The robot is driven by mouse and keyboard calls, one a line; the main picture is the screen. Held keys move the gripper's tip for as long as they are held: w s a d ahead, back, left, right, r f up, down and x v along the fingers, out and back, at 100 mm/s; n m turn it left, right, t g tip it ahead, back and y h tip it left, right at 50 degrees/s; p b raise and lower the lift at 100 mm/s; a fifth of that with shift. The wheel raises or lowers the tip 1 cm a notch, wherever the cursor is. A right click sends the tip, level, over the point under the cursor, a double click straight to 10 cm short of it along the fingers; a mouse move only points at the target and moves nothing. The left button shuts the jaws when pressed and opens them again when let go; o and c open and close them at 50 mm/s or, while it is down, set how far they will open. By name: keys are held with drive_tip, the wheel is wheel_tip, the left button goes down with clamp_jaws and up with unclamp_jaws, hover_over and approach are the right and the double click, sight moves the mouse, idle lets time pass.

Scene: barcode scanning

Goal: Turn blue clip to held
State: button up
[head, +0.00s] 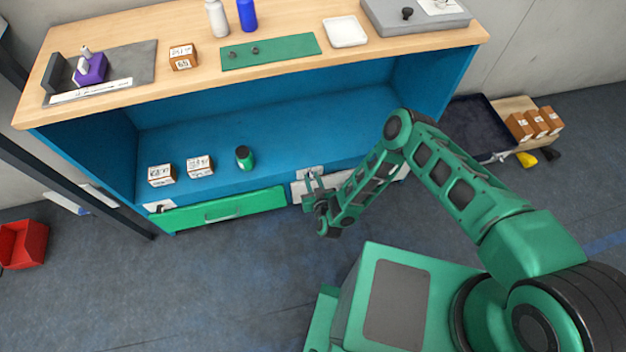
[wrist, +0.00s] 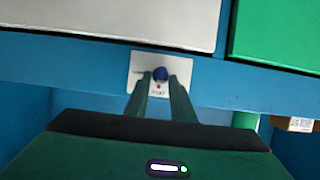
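The print is too small to read fully. My gripper (wrist: 160,80) points at the plate, with one finger on each side of the clip. The fingers stand apart, with a narrow gap visible beside the clip. I cannot tell whether the fingertips reach past it. In the head view my gripper (head: 313,182) is at the cabinet front, just below the plate (head: 310,172); the clip is hidden there.
The open blue shelf (head: 290,125) holds two small boxes (head: 200,166) and a green bottle (head: 245,157). The floor in front is clear.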

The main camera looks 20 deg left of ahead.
clamp_jaws()
drive_tip(key=shift+d+y, duration=0.1)
drive_tip(key=shift+y, duration=0.2)
drive_tip(key=m+y, duration=0.1)
drive_tip(key=m, duration=0.1)
drive_tip(key=m+g+y, duration=0.1)
drive_tip(key=m, duration=0.1)
drive_tip(key=d+m+y, duration=0.1)
drive_tip(key=m, duration=0.1)
drive_tip(key=shift+w+f+g+y, duration=0.3)
drive_tip(key=shift+f, duration=0.05)
drive_tip(key=shift+w+d+f+m+t+y, duration=0.15)
drive_tip(key=shift+m+y, duration=0.4)
drive_tip(key=shift+m, duration=0.7)
drive_tip(key=shift+s+d+f+m+t+y, duration=0.1)
drive_tip(key=shift+f+m+y, duration=0.35)
drive_tip(key=shift+m, duration=0.75)
drive_tip(key=shift+w+d+f+m+t+y, duration=0.15)
drive_tip(key=shift+m+y, duration=0.55)
drive_tip(key=shift+m, duration=0.55)
drive_tip(key=shift+s, duration=0.1)
